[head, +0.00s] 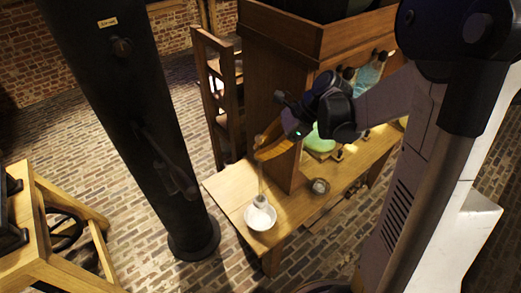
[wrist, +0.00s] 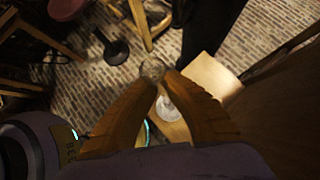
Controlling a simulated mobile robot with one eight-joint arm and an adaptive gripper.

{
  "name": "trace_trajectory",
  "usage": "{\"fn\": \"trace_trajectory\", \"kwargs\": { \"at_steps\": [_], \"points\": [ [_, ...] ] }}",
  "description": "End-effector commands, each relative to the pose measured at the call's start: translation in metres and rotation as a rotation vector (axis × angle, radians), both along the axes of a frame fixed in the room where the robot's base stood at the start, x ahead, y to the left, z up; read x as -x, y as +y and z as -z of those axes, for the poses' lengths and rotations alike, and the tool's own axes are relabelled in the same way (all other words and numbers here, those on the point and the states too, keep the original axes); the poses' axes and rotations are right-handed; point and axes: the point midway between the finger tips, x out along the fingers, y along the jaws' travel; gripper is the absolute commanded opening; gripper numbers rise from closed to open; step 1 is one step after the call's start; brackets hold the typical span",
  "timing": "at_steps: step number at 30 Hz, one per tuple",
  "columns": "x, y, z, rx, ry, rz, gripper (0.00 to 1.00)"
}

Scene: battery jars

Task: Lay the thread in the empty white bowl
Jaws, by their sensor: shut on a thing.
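My gripper (head: 260,150) has orange fingers shut over the left end of a wooden bench. A thin pale strand, which looks like the thread (head: 262,180), hangs down from the fingertips. A small greyish piece at its lower end shows against the white bowl (head: 260,222); I cannot tell whether it touches the bowl. In the wrist view my fingertips (wrist: 157,84) meet at a small clear, glassy-looking thing, too blurred to make out. The white bowl (wrist: 168,110) also shows below and beyond the fingers, partly hidden by them.
The wooden bench (head: 228,188) carries a small round dish (head: 319,186) and a green glass vessel (head: 318,142) to the right. A tall wooden cabinet (head: 270,90) stands close behind my gripper. A thick black column (head: 140,120) stands left of the bench.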

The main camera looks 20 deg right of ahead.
Motion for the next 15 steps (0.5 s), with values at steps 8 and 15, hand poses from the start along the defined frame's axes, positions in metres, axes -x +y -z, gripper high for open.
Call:
{"fn": "trace_trajectory", "kwargs": {
  "at_steps": [8, 15],
  "points": [
    [0.000, 0.000, 0.031, 0.000, 0.000, 0.000, 0.00],
    [0.000, 0.000, 0.060, 0.000, 0.000, 0.000, 0.00]
  ]
}}
